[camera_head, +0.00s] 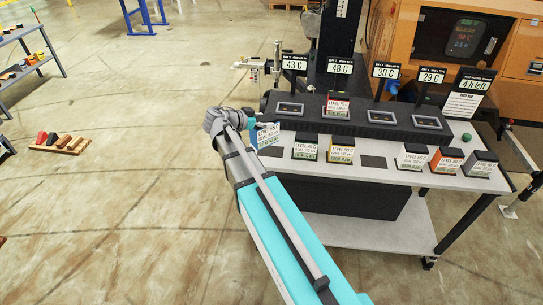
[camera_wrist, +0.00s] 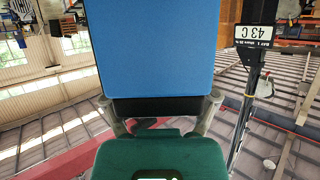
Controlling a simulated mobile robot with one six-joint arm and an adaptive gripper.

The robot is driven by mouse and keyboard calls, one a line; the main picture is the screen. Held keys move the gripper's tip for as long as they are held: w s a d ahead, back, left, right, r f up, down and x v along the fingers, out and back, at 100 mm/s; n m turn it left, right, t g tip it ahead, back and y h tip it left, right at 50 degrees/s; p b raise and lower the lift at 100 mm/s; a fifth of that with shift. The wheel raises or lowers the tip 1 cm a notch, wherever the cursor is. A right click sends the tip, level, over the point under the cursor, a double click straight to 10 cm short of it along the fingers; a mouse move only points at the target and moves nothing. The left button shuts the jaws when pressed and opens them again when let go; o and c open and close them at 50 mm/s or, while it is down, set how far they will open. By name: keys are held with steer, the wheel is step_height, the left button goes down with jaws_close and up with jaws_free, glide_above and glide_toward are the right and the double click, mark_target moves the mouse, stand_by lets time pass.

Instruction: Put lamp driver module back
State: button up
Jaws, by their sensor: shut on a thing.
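My gripper (camera_head: 252,126) is shut on a blue lamp driver module (camera_head: 268,134) with a white label, held at the left end of the bench top. In the wrist view, the module's plain blue face (camera_wrist: 158,48) fills the upper middle, and my gripper's fingers (camera_wrist: 160,112) close on its dark lower end from both sides. In the head view, a black rack (camera_head: 355,122) has several bays. A red-labelled module (camera_head: 338,106) sits in the second bay from the left. The left bay (camera_head: 290,108) and the two right bays (camera_head: 381,117) look empty.
Several other modules stand along the bench's front, among them a green one (camera_head: 305,147), a yellow one (camera_head: 341,150) and an orange one (camera_head: 447,160). A dark empty pad (camera_head: 373,161) lies between them. Temperature signs (camera_head: 341,66) rise behind the rack. The floor to the left is mostly open.

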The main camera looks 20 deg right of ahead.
steer(key=a, duration=0.1)
steer(key=a+f, duration=0.1)
steer(key=a, duration=0.1)
steer(key=a+b, duration=0.1)
steer(key=shift+w+a+f, duration=0.25)
steer(key=shift+a+f, duration=0.05)
steer(key=shift+a, duration=0.05)
steer(key=w+d+f+b, duration=0.8)
steer(key=d+f+b, duration=0.1)
steer(key=d, duration=0.1)
steer(key=shift+d, duration=0.3)
stand_by(0.4)
